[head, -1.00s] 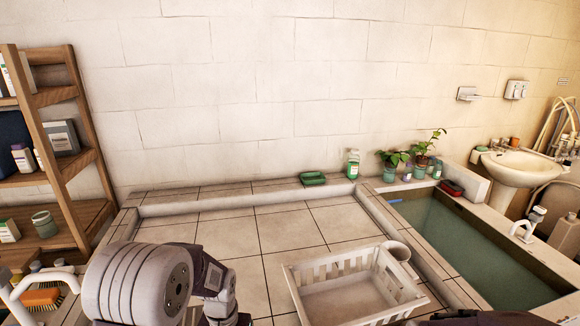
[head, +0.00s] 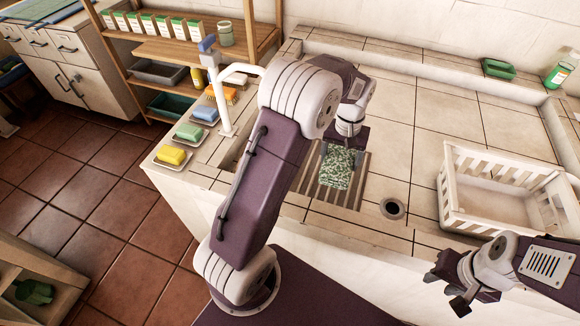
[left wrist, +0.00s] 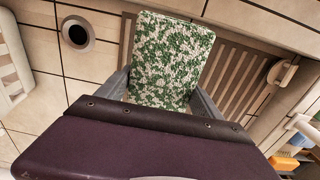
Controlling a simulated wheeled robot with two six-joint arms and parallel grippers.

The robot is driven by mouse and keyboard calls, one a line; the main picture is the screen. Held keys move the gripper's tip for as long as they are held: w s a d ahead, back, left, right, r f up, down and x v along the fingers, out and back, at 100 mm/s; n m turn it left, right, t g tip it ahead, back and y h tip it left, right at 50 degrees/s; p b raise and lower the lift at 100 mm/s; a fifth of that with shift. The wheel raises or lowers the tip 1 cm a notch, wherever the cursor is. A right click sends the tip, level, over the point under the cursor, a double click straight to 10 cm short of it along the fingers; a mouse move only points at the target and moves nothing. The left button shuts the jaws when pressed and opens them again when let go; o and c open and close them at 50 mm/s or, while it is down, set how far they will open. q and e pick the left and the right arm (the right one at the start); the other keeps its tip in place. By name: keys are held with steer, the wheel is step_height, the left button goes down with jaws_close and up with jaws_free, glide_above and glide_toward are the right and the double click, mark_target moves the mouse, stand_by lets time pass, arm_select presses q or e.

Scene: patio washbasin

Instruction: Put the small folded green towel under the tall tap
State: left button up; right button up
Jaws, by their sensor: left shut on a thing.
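The small green-and-white patterned towel (head: 337,170) is held by my left gripper (head: 344,154) over a brown slatted grate in the counter. In the left wrist view the towel (left wrist: 172,62) lies between the two fingers, which are shut on it. I cannot tell whether it touches the grate. The tall white tap (head: 228,103), with a blue-grey top, stands left of my left arm; its spout points right toward the arm, and the area beneath is partly hidden by the arm. My right gripper (head: 444,290) is at the lower right, empty, with its fingers apart.
A white slatted basket (head: 470,213) stands on the tiles at right. Soap dishes with yellow (head: 171,155), green and blue bars and an orange brush (head: 222,92) line the left ledge near the tap. A round drain hole (head: 393,208) lies right of the grate (head: 352,194).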

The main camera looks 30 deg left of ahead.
arm_select(q)
steer(key=shift+w+d, duration=0.1)
steer(key=shift+d, duration=0.3)
steer(key=shift+f, duration=0.2)
steer(key=b, duration=0.1)
glide_above(302, 178)
steer(key=d, duration=0.1)
step_height(302, 178, down, 6)
steer(key=shift+w+f, duration=0.1)
steer(key=shift+w, duration=0.05)
steer(key=shift+a+f, duration=0.25)
steer(key=shift+a, duration=0.2)
steer(key=f, duration=0.3)
steer(key=shift+s+f+b, duration=0.2)
steer(key=shift+f+b, duration=0.15)
steer(key=shift+f, duration=0.05)
steer(key=shift+w+f, duration=0.1)
arm_select(e)
steer(key=shift+w+d+f, duration=0.1)
steer(key=shift+d+f, duration=0.15)
steer(key=shift+f, duration=0.25)
steer(key=shift+d+f, duration=0.2)
steer(key=shift+f, duration=0.3)
arm_select(q)
steer(key=shift+f, duration=0.1)
